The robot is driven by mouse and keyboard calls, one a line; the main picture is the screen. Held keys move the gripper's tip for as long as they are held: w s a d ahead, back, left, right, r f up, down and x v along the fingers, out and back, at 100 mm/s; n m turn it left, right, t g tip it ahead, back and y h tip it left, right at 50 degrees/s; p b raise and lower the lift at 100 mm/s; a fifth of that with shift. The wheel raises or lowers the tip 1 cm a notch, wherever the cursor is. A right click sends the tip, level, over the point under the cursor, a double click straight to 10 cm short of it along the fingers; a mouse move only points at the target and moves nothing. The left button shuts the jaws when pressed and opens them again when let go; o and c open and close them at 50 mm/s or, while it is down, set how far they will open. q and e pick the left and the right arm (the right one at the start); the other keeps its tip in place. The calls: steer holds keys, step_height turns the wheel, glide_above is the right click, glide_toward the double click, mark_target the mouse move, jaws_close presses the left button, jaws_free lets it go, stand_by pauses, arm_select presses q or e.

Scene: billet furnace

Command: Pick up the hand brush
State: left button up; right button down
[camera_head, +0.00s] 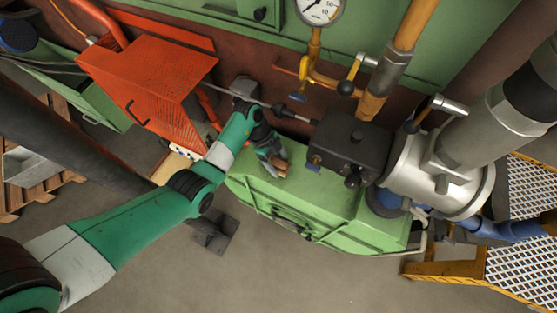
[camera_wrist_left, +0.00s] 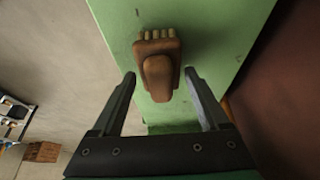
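The hand brush (camera_wrist_left: 157,62) has a brown wooden body with a handle toward my gripper and pale bristles at its far end. It lies on the top of a green cabinet (camera_head: 318,200). In the head view the brush (camera_head: 281,167) shows small beside my left gripper (camera_head: 272,162), which partly hides it. In the left wrist view my left gripper (camera_wrist_left: 158,88) is open, with one finger to each side of the brush handle. A gap shows between each finger and the handle. My right gripper is in neither view.
A dark box with valves (camera_head: 352,145) stands on the cabinet, right of the brush. An orange mesh cover (camera_head: 150,85) is to the left. A pressure gauge (camera_head: 319,8) and pipes are behind. A large grey pipe flange (camera_head: 440,180) is at the right. Cabinet top in front of the brush is clear.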

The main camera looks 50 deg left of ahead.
mark_target(281, 163)
arm_select(q)
steer(key=c, duration=1.1)
steer(key=shift+c, duration=0.2)
steer(key=shift+r, duration=0.3)
step_height(281, 163, up, 3)
steer(key=shift+f+p, duration=0.2)
steer(key=shift+p, duration=0.2)
steer(key=s+d+r+p, duration=0.7)
steer(key=s+d+r, duration=0.1)
steer(key=d, duration=0.3)
steer(key=shift+s+d+r, duration=0.15)
steer(key=shift+r, duration=0.75)
